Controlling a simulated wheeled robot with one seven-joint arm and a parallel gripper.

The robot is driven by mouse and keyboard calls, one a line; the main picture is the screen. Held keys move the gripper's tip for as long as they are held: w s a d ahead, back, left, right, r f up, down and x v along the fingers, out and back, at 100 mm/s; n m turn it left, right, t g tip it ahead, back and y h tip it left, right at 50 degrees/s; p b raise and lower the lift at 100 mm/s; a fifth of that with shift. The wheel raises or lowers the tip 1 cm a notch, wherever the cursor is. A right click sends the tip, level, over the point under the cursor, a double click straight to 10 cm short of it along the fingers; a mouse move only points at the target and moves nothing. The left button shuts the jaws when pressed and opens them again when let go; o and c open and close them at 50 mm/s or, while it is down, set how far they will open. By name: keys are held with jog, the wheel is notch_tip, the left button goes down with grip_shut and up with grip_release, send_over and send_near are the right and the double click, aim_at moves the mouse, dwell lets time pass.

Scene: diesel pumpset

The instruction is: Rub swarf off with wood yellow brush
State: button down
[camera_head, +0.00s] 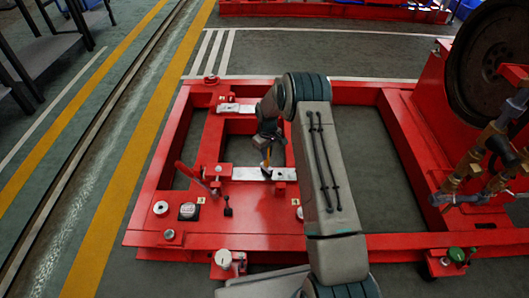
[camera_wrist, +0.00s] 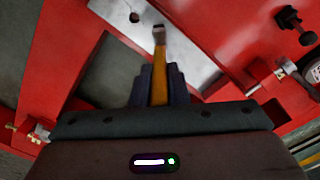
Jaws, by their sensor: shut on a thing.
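My gripper (camera_wrist: 158,82) is shut on the yellow wooden brush (camera_wrist: 159,62). The brush points away from the palm, and its metal-coloured end lies over a light metal plate (camera_wrist: 190,38) in the wrist view. In the head view my gripper (camera_head: 263,141) hangs over the red frame, with the brush (camera_head: 266,157) tilted down to the middle plate (camera_head: 245,174). I cannot tell whether the tip touches the plate. No swarf can be made out clearly in either view.
The red frame (camera_head: 125,237) has open gaps beside the plate. A red lever (camera_head: 190,172), a small black knob (camera_head: 228,207) and a gauge (camera_head: 188,211) stand left of the plate. A large dark flywheel (camera_head: 490,55) and pipes stand at the right.

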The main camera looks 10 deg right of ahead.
jog(key=shift+d, duration=0.1)
jog(key=shift+r+p, duration=2.5)
jog(key=shift+r, duration=1.55)
jog(key=w+a+b, duration=0.1)
jog(key=w+a, duration=0.1)
jog(key=a, duration=0.9)
jog(key=shift+w+a, duration=0.15)
jog(key=shift+a, duration=0.25)
